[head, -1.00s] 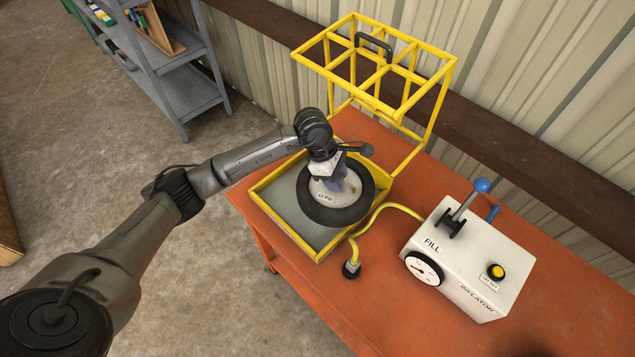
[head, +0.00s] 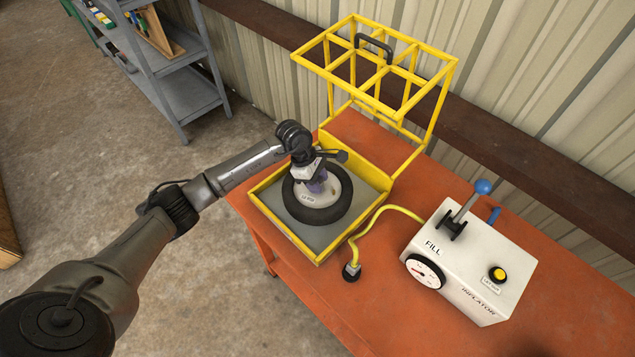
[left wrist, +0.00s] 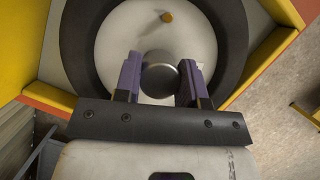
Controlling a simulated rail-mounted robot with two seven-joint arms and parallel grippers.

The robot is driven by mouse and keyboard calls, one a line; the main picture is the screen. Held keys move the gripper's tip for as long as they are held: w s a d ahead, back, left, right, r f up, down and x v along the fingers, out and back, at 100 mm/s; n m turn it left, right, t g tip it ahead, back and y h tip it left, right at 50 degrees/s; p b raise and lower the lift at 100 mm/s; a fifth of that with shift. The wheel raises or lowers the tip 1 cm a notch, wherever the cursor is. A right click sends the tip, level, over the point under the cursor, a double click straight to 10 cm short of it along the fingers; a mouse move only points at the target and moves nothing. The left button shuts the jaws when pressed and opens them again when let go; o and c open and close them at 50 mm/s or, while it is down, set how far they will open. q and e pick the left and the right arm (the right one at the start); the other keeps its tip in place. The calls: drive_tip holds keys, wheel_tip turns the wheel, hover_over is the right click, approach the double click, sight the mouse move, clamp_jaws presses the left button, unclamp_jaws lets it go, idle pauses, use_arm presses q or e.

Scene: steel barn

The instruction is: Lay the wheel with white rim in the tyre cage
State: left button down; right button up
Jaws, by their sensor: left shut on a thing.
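The wheel with white rim (head: 322,214) has a black tyre and lies roughly flat over the grey floor of the yellow-edged tyre cage tray (head: 264,213). Whether it touches the floor I cannot tell. My left gripper (head: 317,186) is above the wheel's middle. In the left wrist view the purple fingers of my left gripper (left wrist: 160,82) are shut on the wheel's round grey hub knob (left wrist: 160,74), with the white rim (left wrist: 120,40) around it. The cage's yellow barred lid (head: 377,62) stands open at the back. My right gripper is not in view.
The white inflator box (head: 464,262) with a blue-knobbed lever (head: 482,187) stands on the orange bench (head: 310,298), right of the cage. A yellow hose (head: 385,212) lies between them. A grey shelf (head: 185,90) is at upper left.

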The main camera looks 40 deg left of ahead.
use_arm(q)
drive_tip(key=shift+f, duration=0.4)
drive_tip(key=shift+f, duration=0.2)
drive_tip(key=c, duration=0.7)
unclamp_jaws()
